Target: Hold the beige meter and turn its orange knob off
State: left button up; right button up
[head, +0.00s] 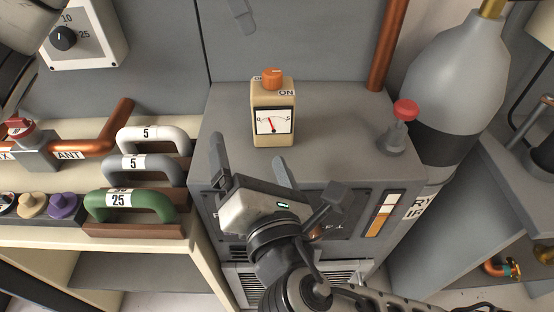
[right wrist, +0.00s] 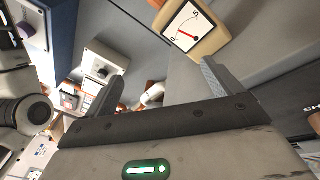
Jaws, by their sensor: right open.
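The beige meter (head: 261,99) stands upright on top of the grey cabinet in the head view, its dial facing me. Its orange knob (head: 272,77) sits on top, above an ON label. My right gripper (head: 250,160) is open and empty, in front of the meter and apart from it. In the right wrist view, the meter (right wrist: 221,38) is beyond the open fingers, towards the right one; its knob is mostly cut off at the top. My left arm shows at the top left of the head view; its fingertips are not clear.
The grey cabinet (head: 345,142) also carries a red-capped valve (head: 403,112) on the right. A grey gas bottle (head: 455,75) stands beside it. Several handles, including a green one (head: 130,204), are on the left bench. The cabinet top around the meter is clear.

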aim_at(272, 95)
jog(key=w+d+n+h, duration=0.1)
jog(key=w, duration=0.4)
jog(key=w+n+h, duration=0.1)
jog(key=w+n, duration=0.1)
jog(key=w, duration=0.3)
jog(key=w+d+n+h, duration=0.1)
jog(key=w+n+h, duration=0.1)
jog(key=w, duration=0.3)
jog(key=shift+w+d+r+t, duration=0.15)
jog(key=shift+d+t, duration=0.2)
jog(key=shift+t, duration=0.05)
jog(key=c, duration=1.3)
